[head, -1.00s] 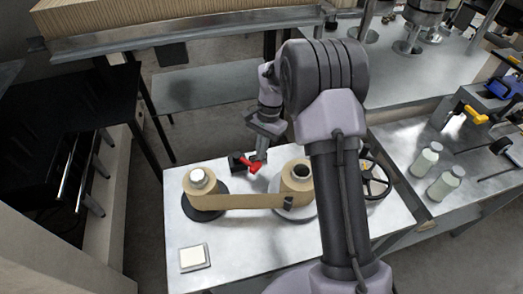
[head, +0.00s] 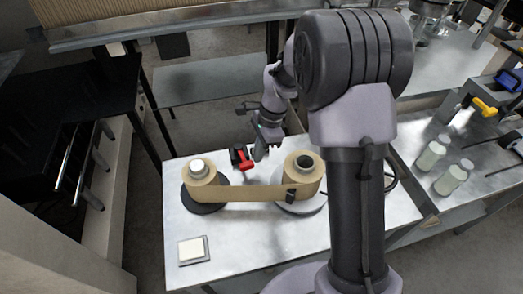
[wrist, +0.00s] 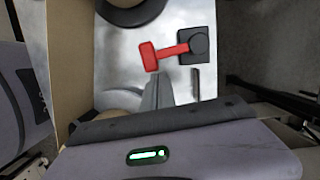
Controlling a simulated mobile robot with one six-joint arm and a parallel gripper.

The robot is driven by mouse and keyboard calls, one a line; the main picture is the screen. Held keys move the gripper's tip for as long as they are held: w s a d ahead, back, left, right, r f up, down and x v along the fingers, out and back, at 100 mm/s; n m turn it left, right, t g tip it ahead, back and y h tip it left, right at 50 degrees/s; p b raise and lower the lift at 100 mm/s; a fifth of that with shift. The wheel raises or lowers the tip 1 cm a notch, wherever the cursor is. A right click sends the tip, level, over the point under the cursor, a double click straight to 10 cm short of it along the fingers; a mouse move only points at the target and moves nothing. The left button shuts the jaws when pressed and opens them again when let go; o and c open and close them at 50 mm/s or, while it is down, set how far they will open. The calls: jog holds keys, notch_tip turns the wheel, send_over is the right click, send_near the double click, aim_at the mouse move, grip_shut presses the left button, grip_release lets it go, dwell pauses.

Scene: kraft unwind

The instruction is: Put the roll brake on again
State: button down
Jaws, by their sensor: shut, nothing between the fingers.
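The roll brake is a red T-shaped lever (head: 246,163) on a black block (head: 236,155), at the back edge of the metal table near the left kraft roll (head: 201,179). The wrist view shows its red handle bar (wrist: 148,56) and its black pivot block (wrist: 194,46). My gripper (head: 259,156) points down just right of the lever in the head view. In the wrist view its fingers (wrist: 157,84) are shut and empty, their tips just below the handle bar. I cannot tell if they touch it. Whether the lever presses on the roll is not clear.
A brown paper web (head: 240,194) runs from the left roll to the right roll (head: 299,174). A white square pad (head: 193,250) lies at the front left. My arm hides part of a handwheel (head: 390,178). Pale bottles (head: 433,152) stand on the right-hand bench.

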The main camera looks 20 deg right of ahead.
aim_at(247, 165)
jog(key=m, duration=0.1)
jog(key=s+a+m, duration=0.1)
jog(key=shift+a+m+t, duration=0.25)
jog(key=shift+m+t, duration=0.05)
jog(key=shift+s+a, duration=0.3)
jog(key=shift+a, duration=0.65)
